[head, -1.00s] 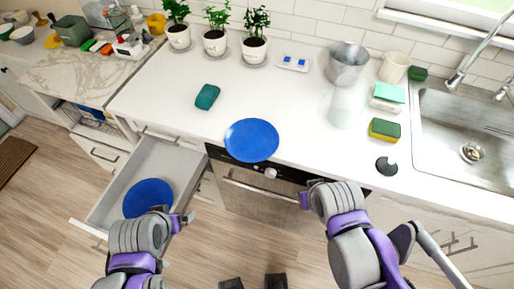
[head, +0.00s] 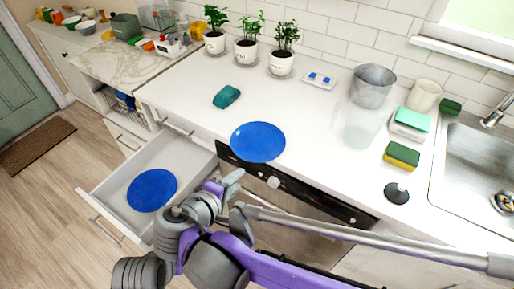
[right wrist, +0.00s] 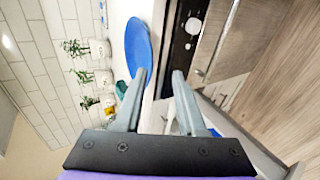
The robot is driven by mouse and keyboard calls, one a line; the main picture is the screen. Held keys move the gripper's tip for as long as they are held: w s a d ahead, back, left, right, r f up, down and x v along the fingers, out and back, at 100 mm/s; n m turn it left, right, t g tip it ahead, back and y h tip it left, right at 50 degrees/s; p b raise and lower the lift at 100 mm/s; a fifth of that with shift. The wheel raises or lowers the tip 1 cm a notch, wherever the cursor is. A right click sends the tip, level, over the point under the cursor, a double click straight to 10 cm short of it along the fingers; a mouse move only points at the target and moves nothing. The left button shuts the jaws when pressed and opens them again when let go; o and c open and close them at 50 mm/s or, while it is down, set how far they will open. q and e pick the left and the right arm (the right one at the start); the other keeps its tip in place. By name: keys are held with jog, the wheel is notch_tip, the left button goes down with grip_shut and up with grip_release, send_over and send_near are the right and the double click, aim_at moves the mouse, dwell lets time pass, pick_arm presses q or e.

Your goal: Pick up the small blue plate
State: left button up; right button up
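Two round blue plates show in the head view. One blue plate (head: 258,142) lies on the white counter near its front edge. The other blue plate (head: 152,190) lies in the open drawer below. They look alike in size, so I cannot tell which is the small one. My right gripper (head: 228,183) is in front of the counter, between the two plates. In the right wrist view its fingers (right wrist: 163,78) are apart with nothing held. The counter plate (right wrist: 139,46) shows just beyond one fingertip there. I cannot make out my left gripper.
The open drawer (head: 109,183) juts out below the counter. A teal sponge (head: 227,97) lies beyond the counter plate. A green-yellow sponge (head: 402,156), a glass (head: 362,125) and a metal pot (head: 373,86) stand to the right. Potted plants (head: 280,62) line the wall.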

jog(key=w+d+f, duration=0.2)
jog(key=w+f, duration=0.1)
jog(key=w, duration=0.5)
jog(key=shift+w+d+f+t+b, duration=0.25)
jog(key=shift+w+d+t+b, duration=0.05)
jog(key=shift+w+b, duration=0.05)
jog(key=shift+c, duration=0.3)
grip_shut()
dwell(1.1)
